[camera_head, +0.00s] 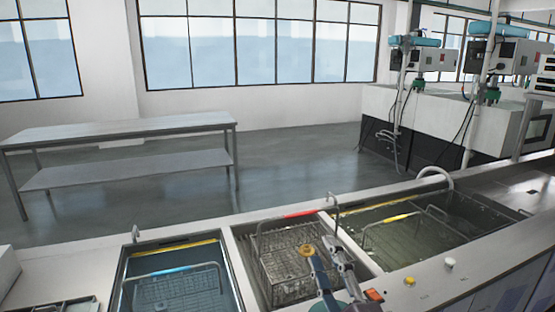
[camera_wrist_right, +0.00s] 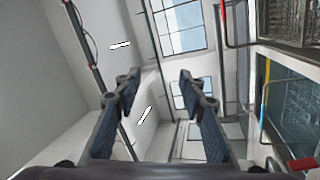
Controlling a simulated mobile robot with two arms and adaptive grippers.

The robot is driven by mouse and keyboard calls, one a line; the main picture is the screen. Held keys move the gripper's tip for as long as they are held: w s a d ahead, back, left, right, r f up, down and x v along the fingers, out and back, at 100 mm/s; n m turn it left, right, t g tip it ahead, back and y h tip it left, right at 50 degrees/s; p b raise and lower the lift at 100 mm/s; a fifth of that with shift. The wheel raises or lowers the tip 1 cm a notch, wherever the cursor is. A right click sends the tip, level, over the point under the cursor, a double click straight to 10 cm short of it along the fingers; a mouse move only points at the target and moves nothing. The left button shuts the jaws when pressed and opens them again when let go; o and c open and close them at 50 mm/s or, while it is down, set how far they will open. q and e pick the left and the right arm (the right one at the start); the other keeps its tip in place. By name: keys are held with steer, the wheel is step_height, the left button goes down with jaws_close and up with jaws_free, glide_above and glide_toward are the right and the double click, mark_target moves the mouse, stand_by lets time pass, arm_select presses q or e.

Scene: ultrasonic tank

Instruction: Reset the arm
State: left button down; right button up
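My right gripper (camera_head: 322,252) reaches in from the bottom edge of the head view, in front of the middle tank. In the right wrist view the gripper (camera_wrist_right: 160,86) has its two dark fingers apart with nothing between them. A small brass-coloured round thing (camera_head: 305,250) shows at one fingertip in the head view. The wrist view shows nothing held, and I cannot tell how far behind the finger it is. My left gripper is not in view.
A wire basket with a red handle (camera_head: 302,213) sits in the middle tank. The left tank holds a basket with a blue handle (camera_head: 170,271), the right tank one with a yellow handle (camera_head: 398,218). A steel table (camera_head: 120,129) stands behind across open floor.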

steer(key=s+d+f+m+g+h, duration=0.2)
steer(key=s+d+f+m+g, duration=0.15)
steer(key=f, duration=0.35)
steer(key=s+d+f+m+g+h, duration=0.2)
steer(key=s+d+f+m, duration=0.15)
steer(key=f, duration=0.45)
steer(key=s+d+f+m+g+h, duration=0.2)
steer(key=d+f+m+g, duration=0.15)
steer(key=f, duration=0.35)
steer(key=s+f+m+g, duration=0.2)
steer(key=s+f+g, duration=0.3)
steer(key=s, duration=0.5)
steer(key=s+f+m+g, duration=0.3)
steer(key=s+f, duration=0.4)
steer(key=s, duration=0.3)
step_height(320, 180, down, 25)
steer(key=s+g, duration=0.1)
steer(key=s+d+f, duration=0.1)
steer(key=s+f, duration=0.7)
steer(key=s, duration=0.1)
steer(key=s+d+f+g, duration=0.1)
steer(key=s+d+f, duration=0.1)
steer(key=s+f, duration=0.6)
steer(key=shift+s+d+f+n+y, duration=0.3)
steer(key=shift+s+f+n, duration=0.05)
steer(key=shift+f, duration=0.1)
steer(key=shift+c, duration=0.3)
